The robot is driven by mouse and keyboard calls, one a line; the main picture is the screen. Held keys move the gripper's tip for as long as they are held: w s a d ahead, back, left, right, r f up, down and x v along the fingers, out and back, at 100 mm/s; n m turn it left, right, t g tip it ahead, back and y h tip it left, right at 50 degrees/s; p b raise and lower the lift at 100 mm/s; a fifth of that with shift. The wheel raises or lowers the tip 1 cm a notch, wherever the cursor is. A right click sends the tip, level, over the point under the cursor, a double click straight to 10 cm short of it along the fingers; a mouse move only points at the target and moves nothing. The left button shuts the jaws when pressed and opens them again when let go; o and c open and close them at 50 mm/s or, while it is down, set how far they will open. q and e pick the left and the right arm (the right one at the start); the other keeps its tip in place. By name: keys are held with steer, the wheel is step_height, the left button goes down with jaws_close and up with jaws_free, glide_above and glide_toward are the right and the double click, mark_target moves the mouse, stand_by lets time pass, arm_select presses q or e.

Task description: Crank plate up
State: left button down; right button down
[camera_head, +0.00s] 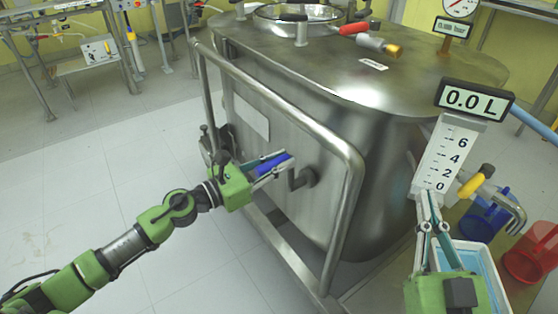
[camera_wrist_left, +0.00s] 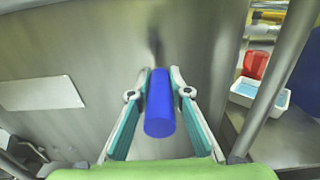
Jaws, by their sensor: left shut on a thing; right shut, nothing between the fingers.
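A steel tank (camera_head: 330,90) has a crank with a dark grey arm (camera_head: 303,179) on its front side. The crank's blue handle (camera_head: 272,163) points out toward my left gripper (camera_head: 268,166). That gripper is shut on the blue handle. In the left wrist view, the blue handle (camera_wrist_left: 159,105) lies between the two teal-padded fingers, end toward the camera. My right gripper (camera_head: 431,205) is shut and empty at the lower right, in front of the level scale. I cannot tell which part is the plate; a blank pale panel (camera_head: 250,117) is on the tank wall.
A steel rail frame (camera_head: 280,112) surrounds the tank's front, with my left gripper close to it. At the right are a white scale (camera_head: 447,155) with a 0.0 L display (camera_head: 474,98), a blue jug (camera_head: 487,215), a red jug (camera_head: 533,255) and a white tray (camera_head: 490,262).

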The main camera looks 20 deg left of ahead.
arm_select(q)
steer(key=shift+s+d+f, duration=0.2)
steer(key=shift+d+f, duration=0.1)
steer(key=c, duration=1.9)
jaws_free()
steer(key=shift+a+r, duration=0.1)
steer(key=shift+w, duration=0.1)
steer(key=shift+a, duration=0.1)
steer(key=v, duration=1.2)
